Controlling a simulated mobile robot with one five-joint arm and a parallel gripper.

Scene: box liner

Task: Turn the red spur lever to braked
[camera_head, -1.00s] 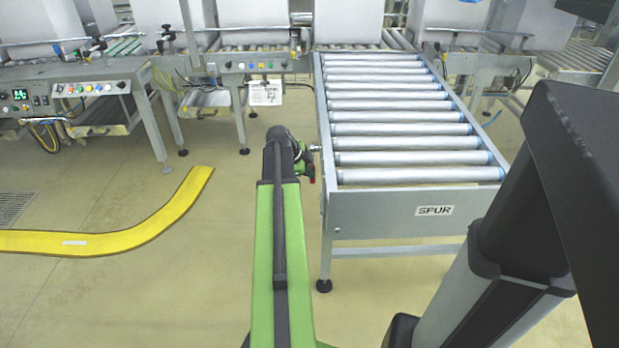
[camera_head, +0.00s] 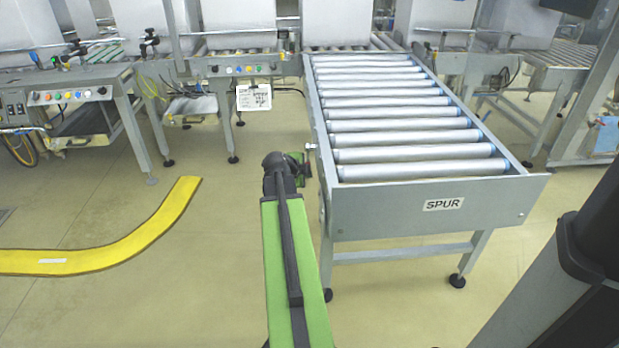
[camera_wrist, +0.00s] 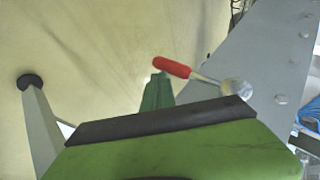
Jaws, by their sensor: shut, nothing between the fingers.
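The spur lever (camera_wrist: 172,67) shows in the wrist view as a red grip on a short metal rod. The rod runs right to a round pivot on the grey side of the spur conveyor (camera_wrist: 262,70). My gripper (camera_wrist: 157,92) is shut and empty, its green fingertips just below the red grip; I cannot tell whether they touch. In the head view my gripper (camera_head: 301,168) is beside the conveyor's left side rail, close to the lever's pivot. The red grip is hidden there behind my arm.
The roller conveyor marked SPUR (camera_head: 440,222) stands right of my arm on grey legs. A curved yellow floor strip (camera_head: 110,250) lies at left. Control benches (camera_head: 65,100) and a hanging white card (camera_head: 254,97) are behind. The floor between strip and conveyor is clear.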

